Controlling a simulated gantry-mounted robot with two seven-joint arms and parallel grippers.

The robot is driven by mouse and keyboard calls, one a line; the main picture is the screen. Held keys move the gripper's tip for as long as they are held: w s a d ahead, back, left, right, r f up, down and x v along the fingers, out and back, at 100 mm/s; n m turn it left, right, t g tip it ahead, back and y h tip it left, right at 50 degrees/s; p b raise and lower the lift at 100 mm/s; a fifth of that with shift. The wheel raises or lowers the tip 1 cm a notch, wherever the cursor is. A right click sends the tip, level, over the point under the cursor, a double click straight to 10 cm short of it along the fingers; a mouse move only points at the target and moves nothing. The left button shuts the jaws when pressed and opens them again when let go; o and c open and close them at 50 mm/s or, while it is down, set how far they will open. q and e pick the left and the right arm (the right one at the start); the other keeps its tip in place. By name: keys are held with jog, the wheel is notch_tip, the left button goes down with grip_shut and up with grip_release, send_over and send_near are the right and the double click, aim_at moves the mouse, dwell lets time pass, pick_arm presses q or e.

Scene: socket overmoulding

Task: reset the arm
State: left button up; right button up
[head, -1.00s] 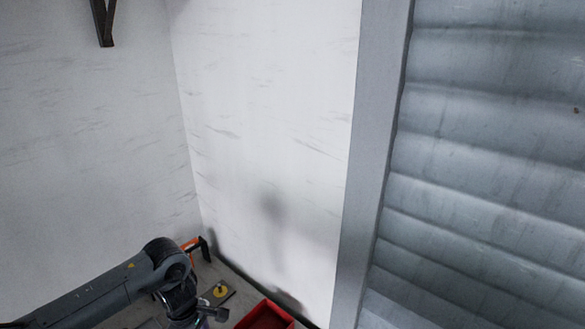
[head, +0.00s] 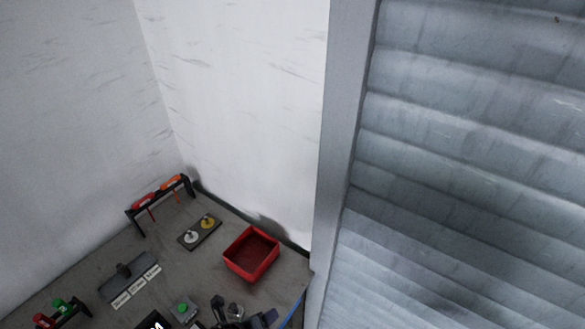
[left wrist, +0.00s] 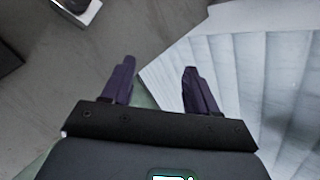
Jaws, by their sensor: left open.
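My left gripper (head: 235,312) shows only in part at the bottom edge of the head view, near the front right of the worktable (head: 205,268). In the left wrist view its two dark fingers (left wrist: 157,75) stand well apart with nothing between them, so it is open and empty. Bare grey floor or table surface and pale ribbed panelling show beyond the fingertips. Most of my left arm is out of the head view. My right gripper is not in view.
A red bin (head: 252,254) stands near the wall. Left of it are a plate with a white and a yellow knob (head: 200,232) and a black rack with red and orange tools (head: 160,200). A labelled block (head: 130,284) lies further left. A ribbed shutter (head: 460,170) fills the right.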

pick_arm(q)
jog(key=s+a+r+n+g+y, duration=0.15)
jog(key=s+a+n+y, duration=0.25)
jog(key=s+a+n, duration=0.75)
jog(key=s+a+r+n+g+y, duration=0.15)
jog(key=s+a+n+y, duration=0.25)
jog(key=s+a+n, duration=0.7)
jog(key=w+d+n+h, duration=0.3)
jog(key=d+n+h, duration=0.1)
jog(key=d+n, duration=0.45)
notch_tip(320, 180, up, 24)
jog(key=m+p, duration=0.1)
jog(key=p, duration=2.5)
jog(key=shift+w+d+r, duration=0.15)
jog(key=shift+w+r, duration=0.05)
